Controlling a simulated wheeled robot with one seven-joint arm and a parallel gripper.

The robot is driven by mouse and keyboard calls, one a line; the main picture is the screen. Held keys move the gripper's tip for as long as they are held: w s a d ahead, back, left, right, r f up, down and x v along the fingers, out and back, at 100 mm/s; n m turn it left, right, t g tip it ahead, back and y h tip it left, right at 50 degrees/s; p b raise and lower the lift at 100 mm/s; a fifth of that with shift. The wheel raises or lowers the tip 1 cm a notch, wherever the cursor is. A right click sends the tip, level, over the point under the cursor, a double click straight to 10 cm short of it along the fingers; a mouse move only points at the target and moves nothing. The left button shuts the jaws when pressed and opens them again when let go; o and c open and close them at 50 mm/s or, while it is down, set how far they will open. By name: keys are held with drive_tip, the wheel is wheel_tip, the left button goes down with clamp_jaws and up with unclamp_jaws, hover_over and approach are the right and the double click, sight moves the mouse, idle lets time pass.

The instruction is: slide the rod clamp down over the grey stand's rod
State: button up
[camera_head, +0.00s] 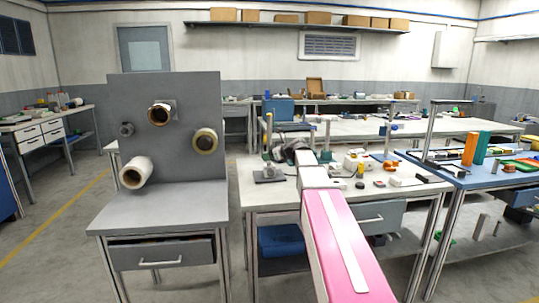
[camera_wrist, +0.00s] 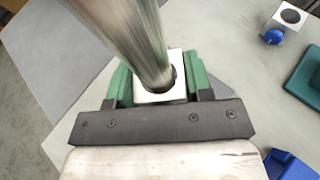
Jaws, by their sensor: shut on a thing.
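My gripper (camera_wrist: 160,92) has green finger pads shut on the rod clamp (camera_wrist: 152,97), a pale square block with a round hole. In the wrist view a metal rod (camera_wrist: 135,38) runs from the upper left down into that hole, so the clamp appears to be around the rod. A dark gap shows at the hole's right side. The grey stand's base (camera_head: 268,176) lies flat on the white table in the head view. Its upright rod (camera_head: 269,130) looks yellowish, and my gripper is at it, above the base. The clamp is too small to make out there.
The white table (camera_head: 262,198) also holds a green-based stand (camera_head: 326,140) and a blue-based stand (camera_head: 388,140). A pale block with a blue knob (camera_wrist: 274,36) lies apart at the wrist view's upper right. A grey panel with reels (camera_head: 180,105) stands to the left.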

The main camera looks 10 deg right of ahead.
drive_tip(key=shift+f, duration=0.9)
drive_tip(key=o, duration=1.1)
drive_tip(key=shift+f, duration=0.1)
drive_tip(key=shift+s+d, duration=0.1)
drive_tip(key=v, duration=1)
drive_tip(key=shift+s+d, duration=0.15)
